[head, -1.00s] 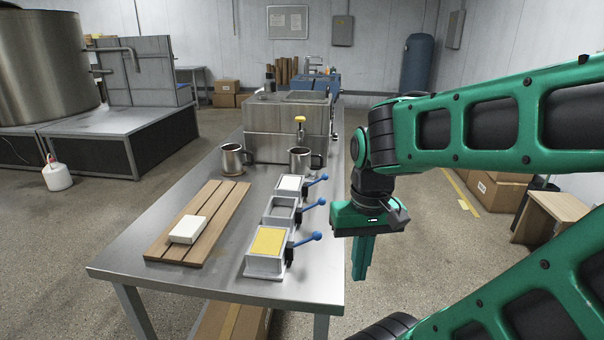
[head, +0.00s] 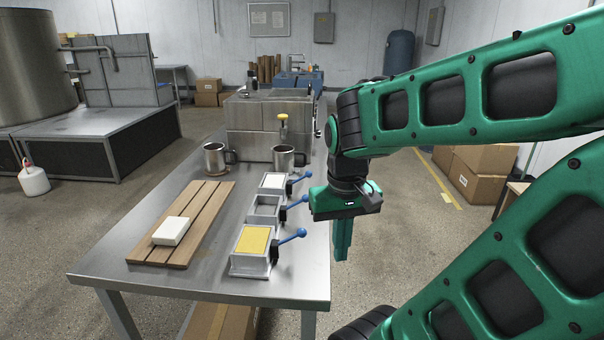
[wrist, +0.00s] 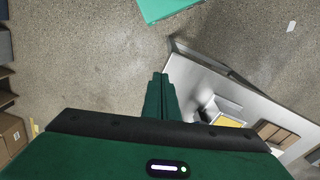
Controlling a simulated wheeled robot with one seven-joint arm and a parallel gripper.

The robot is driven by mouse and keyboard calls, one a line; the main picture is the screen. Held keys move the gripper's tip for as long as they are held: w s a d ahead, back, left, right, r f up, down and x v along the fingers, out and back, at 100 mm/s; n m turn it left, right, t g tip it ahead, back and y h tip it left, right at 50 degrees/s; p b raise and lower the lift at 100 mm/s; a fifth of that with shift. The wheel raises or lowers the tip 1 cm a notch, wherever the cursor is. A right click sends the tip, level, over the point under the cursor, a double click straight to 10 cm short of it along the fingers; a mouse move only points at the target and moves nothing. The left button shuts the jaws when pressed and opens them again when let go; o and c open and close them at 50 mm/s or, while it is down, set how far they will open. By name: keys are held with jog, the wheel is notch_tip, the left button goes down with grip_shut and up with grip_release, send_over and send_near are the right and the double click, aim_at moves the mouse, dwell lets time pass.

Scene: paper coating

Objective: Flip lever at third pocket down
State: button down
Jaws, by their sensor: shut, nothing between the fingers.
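Three grey metal pockets stand in a row on the steel table. The nearest pocket (head: 249,269) holds a yellow sheet (head: 253,239), also seen in the wrist view (wrist: 228,121). The middle pocket (head: 264,211) looks empty, and the far pocket (head: 273,181) holds a white piece. Each has a blue ball-ended lever on its right side: near lever (head: 290,238), middle lever (head: 294,204), far lever (head: 300,178). All three slant up to the right. My gripper (head: 342,256) is shut and empty, pointing down just right of the table edge, apart from the near lever. Its fingers also show in the wrist view (wrist: 160,85).
A slatted wooden board (head: 189,226) with a white block (head: 171,231) lies left of the pockets. Two metal mugs (head: 214,159) and a steel box machine (head: 270,125) stand behind. The steel table's edge (head: 270,299) is close. Cardboard boxes (head: 478,180) stand on the floor at right.

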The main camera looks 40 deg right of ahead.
jog(key=w+d+r+t+h, duration=0.1)
jog(key=w+d+r+h, duration=0.1)
jog(key=w, duration=0.9)
jog(key=w+d+r+n+t+h, duration=0.1)
jog(key=w+d, duration=0.4)
jog(key=w, duration=0.6)
jog(key=w+d+r+n+h, duration=0.1)
jog(key=w+d+r+h, duration=0.2)
jog(key=w, duration=0.8)
jog(key=shift+d+r+t, duration=0.4)
jog(key=shift+d+r, duration=0.25)
jog(key=shift+r, duration=0.1)
jog(key=shift+w, duration=0.1)
send_near(303, 177)
notch_tip(303, 177, down, 3)
jog(key=w, duration=0.2)
jog(key=shift+s+d+f, duration=0.15)
jog(key=shift+d+f, duration=0.05)
jog(key=shift+d, duration=0.3)
jog(key=shift+s+d+f, duration=0.1)
jog(key=shift+d+f, duration=0.1)
jog(key=shift+d, duration=0.35)
jog(key=shift+s+d+f, duration=0.15)
jog(key=shift+d+f, duration=0.1)
jog(key=shift+d, duration=0.25)
jog(key=shift+a, duration=0.15)
